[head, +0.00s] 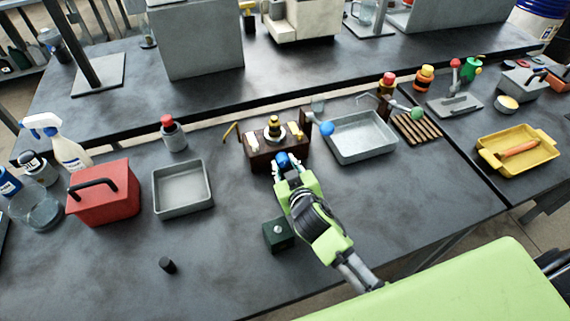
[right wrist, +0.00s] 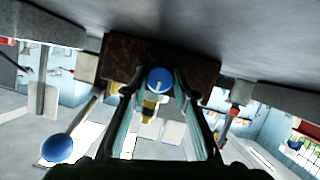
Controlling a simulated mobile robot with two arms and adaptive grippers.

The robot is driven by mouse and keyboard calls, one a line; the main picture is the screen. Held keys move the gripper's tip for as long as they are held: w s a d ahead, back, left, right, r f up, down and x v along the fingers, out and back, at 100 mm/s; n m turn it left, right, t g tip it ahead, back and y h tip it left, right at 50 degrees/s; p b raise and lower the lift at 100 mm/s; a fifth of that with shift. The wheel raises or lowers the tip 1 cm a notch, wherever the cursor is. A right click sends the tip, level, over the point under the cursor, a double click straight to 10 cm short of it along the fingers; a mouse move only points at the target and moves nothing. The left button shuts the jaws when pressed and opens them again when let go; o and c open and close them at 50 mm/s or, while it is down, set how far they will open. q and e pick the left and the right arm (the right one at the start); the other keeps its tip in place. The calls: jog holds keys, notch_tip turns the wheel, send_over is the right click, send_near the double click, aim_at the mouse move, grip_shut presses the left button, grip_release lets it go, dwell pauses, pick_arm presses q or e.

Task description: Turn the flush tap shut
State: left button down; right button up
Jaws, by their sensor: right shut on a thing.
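A dark brown block (head: 260,160) stands on the bench at the middle, with a yellow-and-black fitting (head: 273,126) on top. A blue knob (head: 282,159) is on its near side; I take it as the flush tap's knob. My right gripper (head: 288,168) reaches it from the front and is shut on it. In the right wrist view the knob (right wrist: 159,80) sits between the two fingers, in front of the block (right wrist: 120,60). A second blue ball (head: 327,128) on a lever stands to the right, apart from the gripper. My left gripper is not in view.
A grey tray (head: 360,157) lies right of the block, and another (head: 182,210) lies left. A red box (head: 128,208) stands further left. A dark green box (head: 268,233) sits close beside my right arm. The front middle bench is mostly clear, with a small black cylinder (head: 167,265).

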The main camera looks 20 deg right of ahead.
jog(key=shift+r, duration=0.1)
jog(key=o, duration=1.1)
jog(key=shift+s, duration=0.1)
jog(key=v, duration=1.2)
